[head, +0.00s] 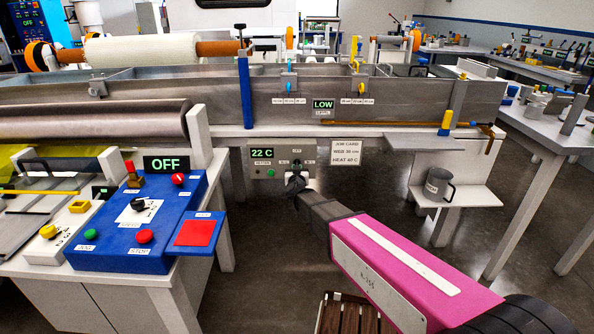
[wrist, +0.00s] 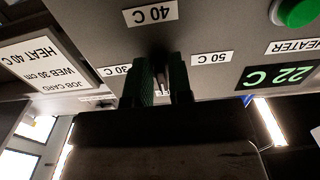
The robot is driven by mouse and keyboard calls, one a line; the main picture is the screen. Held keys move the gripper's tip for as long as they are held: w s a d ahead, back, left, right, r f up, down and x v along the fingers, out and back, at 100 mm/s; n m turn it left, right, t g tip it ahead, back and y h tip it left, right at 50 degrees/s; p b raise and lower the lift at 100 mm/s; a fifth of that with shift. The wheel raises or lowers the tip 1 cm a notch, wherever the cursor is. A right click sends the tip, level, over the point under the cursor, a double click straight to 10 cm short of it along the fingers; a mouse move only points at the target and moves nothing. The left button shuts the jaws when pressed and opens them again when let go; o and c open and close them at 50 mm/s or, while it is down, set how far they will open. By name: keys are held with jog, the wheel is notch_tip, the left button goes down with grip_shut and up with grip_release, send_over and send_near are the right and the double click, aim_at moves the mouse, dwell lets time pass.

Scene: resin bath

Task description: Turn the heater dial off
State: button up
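The heater panel (head: 254,168) is a grey box under the bath, with a lit display (head: 262,153) reading 22 C. A label above my gripper in the head view appears to read OFF. My gripper (head: 295,181) is at the panel, in front of the dial and hiding most of it there. In the wrist view, turned upside down, the dial (wrist: 161,72) shows as a narrow grey piece between my two dark green fingers. Labels 30 C, 40 C (wrist: 151,14) and 50 C surround it. Whether the fingers press on the dial, and where it points, is unclear.
A green button (wrist: 296,10) sits beside the heater display. A job card (head: 346,152) reads WEB 30 cm, HEAT 40 C. A blue control console (head: 120,254) with an OFF display stands left. A slatted wooden stool (head: 350,315) stands below my arm.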

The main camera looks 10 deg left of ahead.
jog(key=shift+o, duration=0.9)
jog(key=shift+s, duration=0.15)
jog(key=v, duration=1)
jog(key=shift+s, duration=0.3)
